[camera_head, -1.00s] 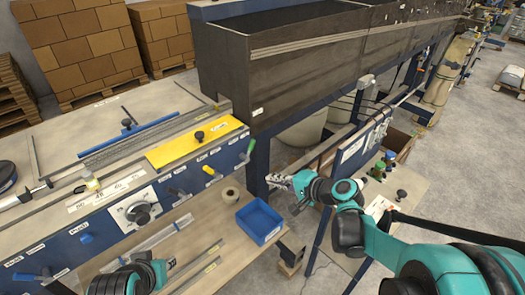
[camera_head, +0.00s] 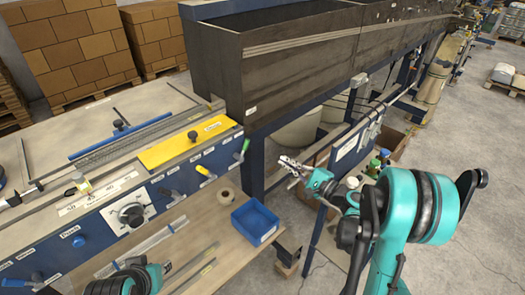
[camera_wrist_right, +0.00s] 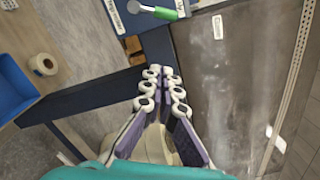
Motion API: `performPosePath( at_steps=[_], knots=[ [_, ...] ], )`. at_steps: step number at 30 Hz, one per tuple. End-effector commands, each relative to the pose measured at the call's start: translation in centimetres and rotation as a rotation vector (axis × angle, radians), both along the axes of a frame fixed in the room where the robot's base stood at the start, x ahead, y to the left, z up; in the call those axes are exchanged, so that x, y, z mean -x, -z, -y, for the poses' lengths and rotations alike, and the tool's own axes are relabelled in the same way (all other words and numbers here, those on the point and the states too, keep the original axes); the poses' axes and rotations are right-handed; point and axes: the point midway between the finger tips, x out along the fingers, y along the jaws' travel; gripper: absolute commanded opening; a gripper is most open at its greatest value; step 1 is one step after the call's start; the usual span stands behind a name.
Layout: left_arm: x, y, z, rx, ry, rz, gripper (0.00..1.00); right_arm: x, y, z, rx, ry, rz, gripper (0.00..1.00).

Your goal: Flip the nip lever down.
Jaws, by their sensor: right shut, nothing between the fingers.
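A green-handled lever (camera_head: 245,146) stands up at the right end of the blue machine panel (camera_head: 60,255). I take it for the nip lever, but its label is too small to read surely. It also shows at the top of the right wrist view (camera_wrist_right: 165,13). My right gripper (camera_head: 283,160) is shut and empty, in the air to the right of the lever and clear of it. In the right wrist view its fingertips (camera_wrist_right: 163,73) are together below the green handle. My left arm's end shows at the bottom left; its fingers are not clear.
A yellow-handled lever (camera_head: 205,172) and a black dial (camera_head: 132,214) sit on the same panel. A blue bin (camera_head: 255,222) and a tape roll (camera_head: 226,197) rest on the lower shelf. A large dark tank (camera_head: 290,75) stands behind the gripper.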

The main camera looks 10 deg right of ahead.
Motion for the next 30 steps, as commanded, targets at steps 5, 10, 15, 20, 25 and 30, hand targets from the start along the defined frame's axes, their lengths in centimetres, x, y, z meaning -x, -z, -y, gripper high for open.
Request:
performPosePath(
  at_steps=[5,10,15,20,25,30],
  knots=[
    [0.0,0.5,0.0,0.0,0.0,0.0,0.29,-1.6,0.1,-1.2,0.001,-0.004,0.0,0.0],
    [0.0,1.2,0.0,0.0,0.0,0.0,0.29,-4.5,0.1,-3.2,0.001,-0.005,0.0,0.0],
    [0.0,2.0,0.0,0.0,0.0,0.0,0.29,-7.5,0.0,-5.2,0.002,-0.004,0.0,0.0],
    [0.0,2.5,0.0,0.0,0.0,0.0,0.29,-7.6,-1.0,-7.2,0.002,-0.002,0.0,0.0],
    [0.0,2.8,0.0,0.0,0.0,0.0,0.29,-7.2,-1.9,-8.5,0.001,0.0,0.0,0.0],
    [0.0,2.8,0.0,0.0,0.0,0.0,0.29,-7.0,-2.2,-8.9,0.001,0.0,0.0,0.0]
  ],
)
